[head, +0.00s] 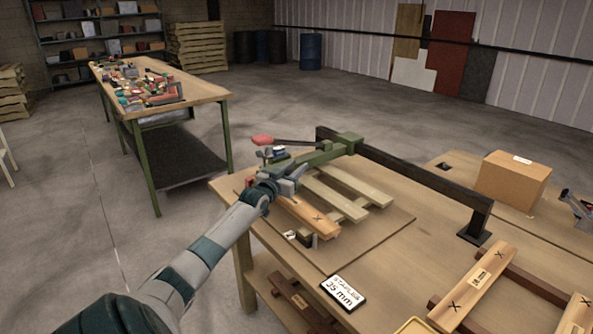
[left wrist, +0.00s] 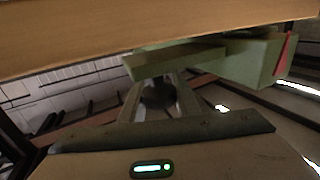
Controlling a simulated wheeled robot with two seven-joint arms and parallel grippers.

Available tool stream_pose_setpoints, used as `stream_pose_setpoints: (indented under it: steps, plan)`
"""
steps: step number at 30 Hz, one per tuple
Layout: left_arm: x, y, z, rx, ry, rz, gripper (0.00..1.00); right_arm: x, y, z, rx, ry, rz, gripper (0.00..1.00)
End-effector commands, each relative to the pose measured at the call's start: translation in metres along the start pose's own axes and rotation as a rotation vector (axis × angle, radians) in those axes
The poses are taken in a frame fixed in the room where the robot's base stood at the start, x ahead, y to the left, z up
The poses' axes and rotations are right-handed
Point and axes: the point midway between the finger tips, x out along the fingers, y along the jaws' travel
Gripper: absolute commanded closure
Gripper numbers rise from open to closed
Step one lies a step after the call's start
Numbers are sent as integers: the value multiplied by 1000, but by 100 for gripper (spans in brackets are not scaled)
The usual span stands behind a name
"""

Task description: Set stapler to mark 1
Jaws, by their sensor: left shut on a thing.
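The stapler (head: 325,154) is a long green tool with a dark lever and a red end on its left. It lies above the pallet slats at the table's far side. My left gripper (head: 285,184) is shut on its near left part. In the left wrist view, the green body (left wrist: 190,62) passes just beyond the fingers (left wrist: 158,98), below a wooden slat. A black X mark (head: 318,217) is on the orange-brown slat near the gripper. Another slat at lower right has X marks (head: 480,280). I cannot read which mark is number 1.
A black bar (head: 400,172) on posts runs behind the pallet. A cardboard box (head: 513,180) stands on the right. A green-legged bench (head: 195,92) with clutter stands at back left.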

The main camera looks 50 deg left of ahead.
Motion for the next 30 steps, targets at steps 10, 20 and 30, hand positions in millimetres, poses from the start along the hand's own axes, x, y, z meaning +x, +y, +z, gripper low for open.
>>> stream_pose_setpoints:
  steps: [10,20,30]
  plan:
    - [0,1,-1,0,0,1,52,0,0,0,0,0,0,63]
    - [-3,1,1,0,-1,2,52,0,0,0,-1,0,0,63]
    - [-31,1,1,1,-2,1,52,0,0,0,0,0,0,63]
